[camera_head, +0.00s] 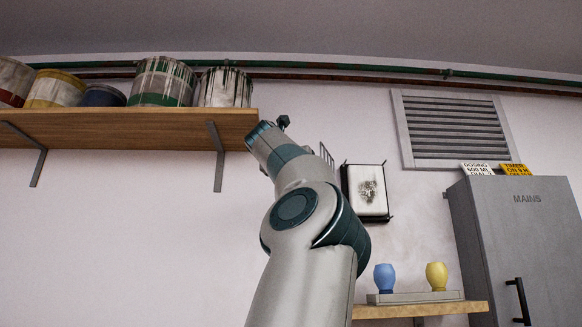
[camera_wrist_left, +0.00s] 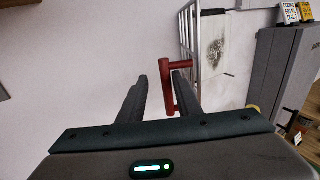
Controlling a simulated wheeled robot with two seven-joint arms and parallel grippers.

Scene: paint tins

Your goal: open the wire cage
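The wire cage's door (camera_head: 327,157) shows in the head view as a narrow strip of bars just right of my left wrist. It stands out from the wall beside a dark frame around a white, scorched panel (camera_head: 368,190). In the left wrist view the barred door (camera_wrist_left: 187,36) is seen nearly edge-on, with the scorched panel (camera_wrist_left: 214,45) uncovered to its right. A red bar handle (camera_wrist_left: 167,94) is fixed to the door. My right gripper is out of view.
A wooden shelf (camera_head: 120,125) with several paint tins lies to the left, close to my left wrist. A lower shelf (camera_head: 425,310) holds a blue cup (camera_head: 385,278) and a yellow cup (camera_head: 436,276). A grey MAINS cabinet (camera_head: 520,240) stands at the right.

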